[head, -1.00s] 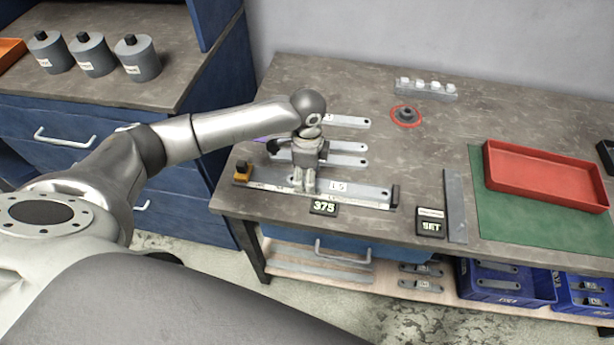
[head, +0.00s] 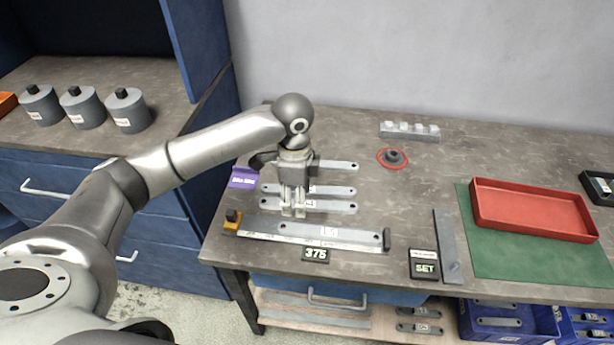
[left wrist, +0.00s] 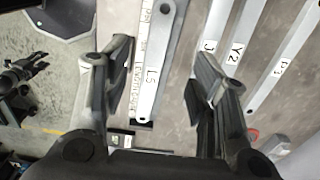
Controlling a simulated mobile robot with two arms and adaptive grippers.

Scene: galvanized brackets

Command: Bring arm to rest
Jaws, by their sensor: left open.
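My left gripper (head: 293,211) points down over the bench, open and empty, just behind the flat bracket marked L5 (head: 325,232). In the left wrist view its fingers (left wrist: 162,66) are spread wide, and the L5 bracket (left wrist: 160,60) shows between them, apart from both. The bracket lies on the measuring rail (head: 290,238), which has a yellow-and-black block (head: 232,222) at its left end and a display reading 375 (head: 315,254) in front. My right gripper is in neither view.
Several more flat brackets (head: 335,207) lie behind the rail, partly hidden by my gripper. To the right are a SET box (head: 424,265), a grey bar (head: 446,245) and a red tray (head: 535,205) on a green mat (head: 500,258). A red-ringed part (head: 393,158) stands further back.

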